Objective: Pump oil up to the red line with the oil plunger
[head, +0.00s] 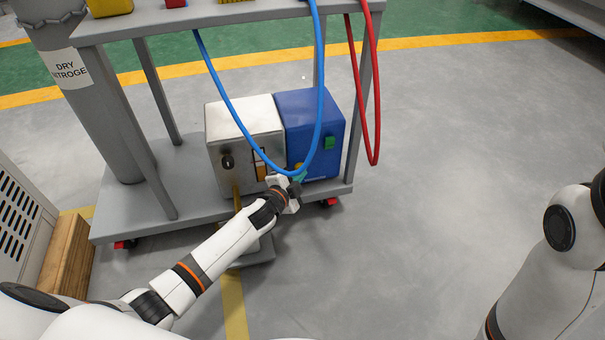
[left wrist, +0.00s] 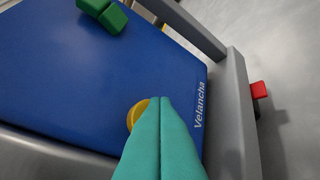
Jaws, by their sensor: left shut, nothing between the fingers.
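A steel box (head: 243,122) stands on the lower shelf of the cart. Its front has a dark knob (head: 227,162) and a small window with orange-yellow in it (head: 261,170). A brass-coloured rod (head: 237,197) shows below the knob, partly behind my left arm; I cannot tell if it is the oil plunger. No red line can be made out. My left gripper (head: 298,178) is shut and empty in front of the blue box (head: 312,122). In the left wrist view its teal fingers (left wrist: 162,125) partly cover a yellow knob (left wrist: 136,113); contact is unclear. My right gripper is out of view.
The blue box has a green switch (head: 330,142). A blue hose (head: 236,118) hangs in front of both boxes, close to my left gripper. A red hose (head: 372,140) hangs at the cart's right. A grey gas cylinder (head: 97,120) stands left. The floor to the right is clear.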

